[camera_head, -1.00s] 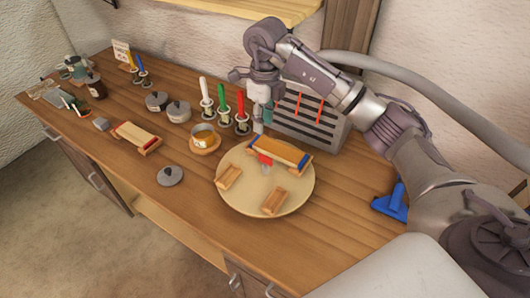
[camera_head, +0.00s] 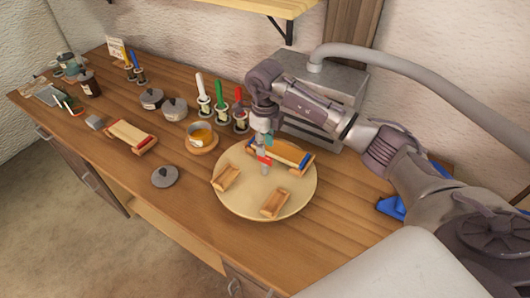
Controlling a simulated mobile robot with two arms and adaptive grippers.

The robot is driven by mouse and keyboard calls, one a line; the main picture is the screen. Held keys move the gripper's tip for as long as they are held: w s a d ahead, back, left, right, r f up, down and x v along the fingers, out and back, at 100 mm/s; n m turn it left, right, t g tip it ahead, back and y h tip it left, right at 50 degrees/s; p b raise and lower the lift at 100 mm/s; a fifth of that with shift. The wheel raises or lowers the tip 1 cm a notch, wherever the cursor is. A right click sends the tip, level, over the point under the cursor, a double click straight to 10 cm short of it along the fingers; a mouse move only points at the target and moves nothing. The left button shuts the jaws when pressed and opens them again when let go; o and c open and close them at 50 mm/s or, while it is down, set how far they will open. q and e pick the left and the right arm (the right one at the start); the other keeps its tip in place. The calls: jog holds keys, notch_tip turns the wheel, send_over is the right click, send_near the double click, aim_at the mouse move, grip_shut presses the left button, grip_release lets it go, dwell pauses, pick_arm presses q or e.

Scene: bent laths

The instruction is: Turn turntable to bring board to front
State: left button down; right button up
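The round pale turntable (camera_head: 240,202) lies on the wooden bench. A board (camera_head: 287,154) with blue at its end sits at the turntable's back edge, partly hidden by my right gripper. Two small wooden blocks (camera_head: 227,178) (camera_head: 274,204) stand on the turntable's front half. A small red piece (camera_head: 265,160) shows near its middle, just below the gripper. My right gripper (camera_head: 264,146) points down over the back of the turntable, close to the board. I cannot tell whether it touches anything or how far its fingers are apart. My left gripper is out of view.
A cup of amber liquid (camera_head: 201,134) stands close to the turntable's left, with several coloured-handled tools (camera_head: 221,98) behind. A grey slotted box (camera_head: 310,85) stands at the back right. A red-edged wooden piece (camera_head: 131,134) and a grey lid (camera_head: 165,176) lie to the left.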

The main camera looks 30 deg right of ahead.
aim_at(265, 157)
notch_tip(265, 157, down, 6)
jog(key=shift+w+r+p, duration=0.1)
jog(key=shift+p, duration=0.5)
grip_shut()
